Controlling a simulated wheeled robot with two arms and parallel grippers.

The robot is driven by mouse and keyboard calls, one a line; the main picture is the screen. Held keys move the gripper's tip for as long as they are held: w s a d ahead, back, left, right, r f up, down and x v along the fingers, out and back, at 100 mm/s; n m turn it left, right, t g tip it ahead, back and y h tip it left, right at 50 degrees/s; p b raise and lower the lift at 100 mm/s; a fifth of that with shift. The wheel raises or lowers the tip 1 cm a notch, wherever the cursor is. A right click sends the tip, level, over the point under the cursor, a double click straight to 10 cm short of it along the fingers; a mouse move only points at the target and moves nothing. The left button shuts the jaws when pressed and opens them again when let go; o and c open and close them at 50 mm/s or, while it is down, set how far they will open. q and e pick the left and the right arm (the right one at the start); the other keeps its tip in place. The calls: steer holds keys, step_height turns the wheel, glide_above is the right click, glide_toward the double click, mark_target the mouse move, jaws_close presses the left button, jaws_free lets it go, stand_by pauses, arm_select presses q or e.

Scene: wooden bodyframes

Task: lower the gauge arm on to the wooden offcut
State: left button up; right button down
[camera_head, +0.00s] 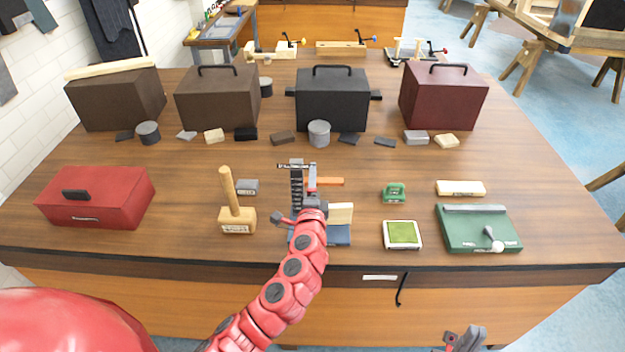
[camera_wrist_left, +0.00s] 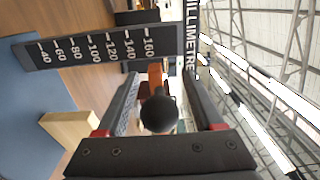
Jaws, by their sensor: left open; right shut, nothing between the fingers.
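The gauge has a dark upright scale (camera_head: 297,182) on a blue base (camera_head: 338,236). In the left wrist view the scale (camera_wrist_left: 100,48) shows millimetre numbers. An orange gauge arm (camera_head: 330,181) stands out to the right, raised above the base. In the left wrist view a dark round knob (camera_wrist_left: 158,114) sits in front of the orange part (camera_wrist_left: 154,76). The pale wooden offcut (camera_head: 341,213) is at the base, also visible in the left wrist view (camera_wrist_left: 70,130). My left gripper (camera_head: 312,196) is open at the gauge, its fingers on either side of the knob. My right gripper (camera_head: 467,338) is shut and empty at the bottom edge.
A wooden mallet (camera_head: 237,219) stands left of the gauge, with a red toolbox (camera_head: 97,197) farther left. A green-topped pad (camera_head: 402,234) and a green board with a lever (camera_head: 478,231) lie to the right. Several dark boxes (camera_head: 332,98) line the back.

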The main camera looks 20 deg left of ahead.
arm_select(q)
steer(key=shift+c, duration=0.3)
jaws_close()
stand_by(1.1)
